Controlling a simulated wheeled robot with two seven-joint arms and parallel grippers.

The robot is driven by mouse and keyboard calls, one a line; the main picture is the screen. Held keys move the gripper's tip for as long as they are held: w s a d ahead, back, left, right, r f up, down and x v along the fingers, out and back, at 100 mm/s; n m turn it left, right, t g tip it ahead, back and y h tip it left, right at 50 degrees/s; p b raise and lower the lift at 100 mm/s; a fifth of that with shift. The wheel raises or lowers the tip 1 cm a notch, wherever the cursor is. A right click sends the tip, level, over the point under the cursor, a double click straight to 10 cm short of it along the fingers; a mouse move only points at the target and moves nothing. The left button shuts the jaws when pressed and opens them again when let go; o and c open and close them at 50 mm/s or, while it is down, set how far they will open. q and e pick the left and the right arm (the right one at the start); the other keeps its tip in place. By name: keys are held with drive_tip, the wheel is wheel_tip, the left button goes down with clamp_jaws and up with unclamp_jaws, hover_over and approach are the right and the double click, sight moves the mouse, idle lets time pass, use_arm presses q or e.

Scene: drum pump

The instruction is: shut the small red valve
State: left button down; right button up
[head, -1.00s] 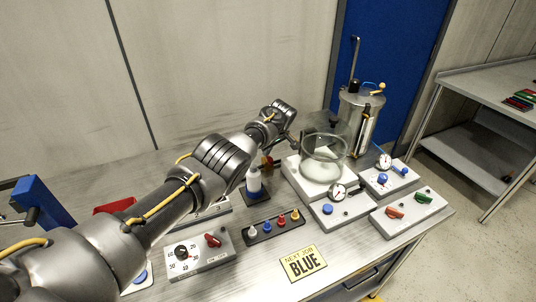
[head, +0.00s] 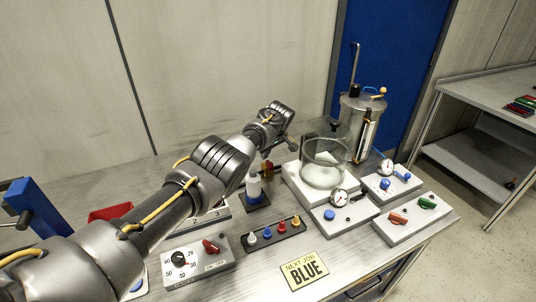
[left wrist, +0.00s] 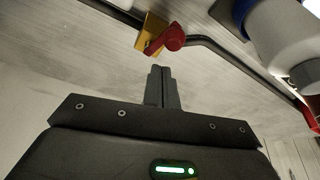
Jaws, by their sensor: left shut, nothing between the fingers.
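The small red valve (left wrist: 173,38) shows in the left wrist view as a rounded red handle on a brass-yellow body, on a dark pipe. In the head view it is a small red and yellow spot (head: 266,167) below my left wrist, partly hidden. My left gripper (left wrist: 160,69) is shut and empty. Its fingertips point at the valve and lie just short of the red handle in the picture; I see no clear contact. In the head view the left gripper (head: 291,145) is small and close to the valve. My right gripper is not in view.
A glass vessel (head: 325,162) on a white base is right of my gripper. Control boxes with red, green and blue knobs (head: 410,217) and a peg rack (head: 275,233) fill the front. A steel drum (head: 362,125) stands behind.

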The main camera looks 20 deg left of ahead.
use_arm(q)
wheel_tip(320, 180, up, 11)
drive_tip(key=p, duration=0.1)
drive_tip(key=shift+d+f, duration=0.15)
drive_tip(key=shift+d, duration=0.1)
idle(0.5)
